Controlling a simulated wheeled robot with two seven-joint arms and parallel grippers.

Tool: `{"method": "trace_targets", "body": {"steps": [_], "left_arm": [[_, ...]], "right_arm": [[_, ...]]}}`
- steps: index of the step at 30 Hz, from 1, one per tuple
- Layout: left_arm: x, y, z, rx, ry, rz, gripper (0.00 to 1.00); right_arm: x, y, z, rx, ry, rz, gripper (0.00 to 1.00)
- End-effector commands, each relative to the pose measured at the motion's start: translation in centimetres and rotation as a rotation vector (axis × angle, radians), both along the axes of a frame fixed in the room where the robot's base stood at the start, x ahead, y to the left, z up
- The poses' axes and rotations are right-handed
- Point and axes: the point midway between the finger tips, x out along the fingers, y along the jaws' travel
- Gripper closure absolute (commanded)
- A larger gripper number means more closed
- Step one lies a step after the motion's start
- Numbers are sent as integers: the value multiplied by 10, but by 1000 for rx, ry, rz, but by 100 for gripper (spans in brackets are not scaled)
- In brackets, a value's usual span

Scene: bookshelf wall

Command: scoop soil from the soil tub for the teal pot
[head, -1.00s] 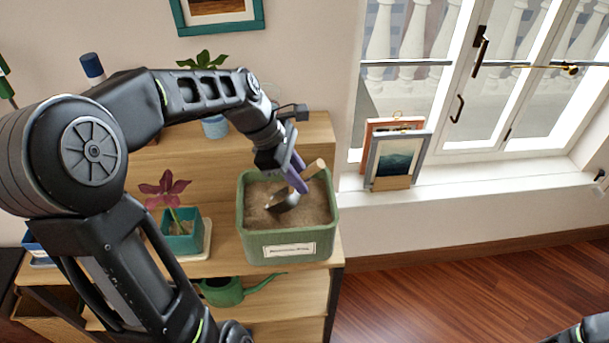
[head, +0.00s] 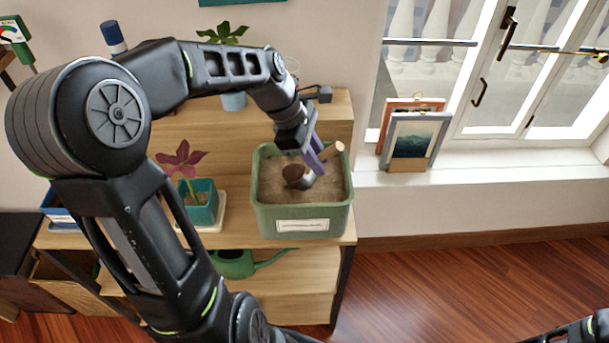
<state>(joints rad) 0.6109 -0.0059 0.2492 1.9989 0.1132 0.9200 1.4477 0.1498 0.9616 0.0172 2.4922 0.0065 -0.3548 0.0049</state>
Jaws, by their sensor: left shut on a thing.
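The green soil tub (head: 302,224) with a white label stands on the shelf top, filled with brown soil (head: 330,188). My left gripper (head: 317,165), with purple fingers, is over the tub and shut on a scoop (head: 303,183) with a pale wooden handle (head: 333,152). The scoop's metal bowl is at the soil, with dark brown soil showing in it. I cannot tell whether the bowl is clear of the surface. The teal pot (head: 201,207) holds a plant with dark red leaves and stands on a pale saucer (head: 212,226) left of the tub. My right gripper is out of view.
A green watering can (head: 235,264) sits on the lower shelf. A leafy plant in a light blue pot (head: 234,102) stands behind. Picture frames (head: 412,143) lean on the windowsill to the right. My left arm covers part of the shelf's left side.

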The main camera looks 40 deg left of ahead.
Motion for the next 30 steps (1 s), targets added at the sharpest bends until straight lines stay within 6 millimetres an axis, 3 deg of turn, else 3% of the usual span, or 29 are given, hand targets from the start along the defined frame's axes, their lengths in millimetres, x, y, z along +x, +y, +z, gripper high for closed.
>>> {"method": "trace_targets", "body": {"steps": [13,21,30], "left_arm": [[4,-15,40,148,26,-4,100],[5,-21,52,221,43,-3,100],[5,-21,51,226,44,-1,100]], "right_arm": [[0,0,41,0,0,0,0],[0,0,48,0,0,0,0],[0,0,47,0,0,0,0]]}}
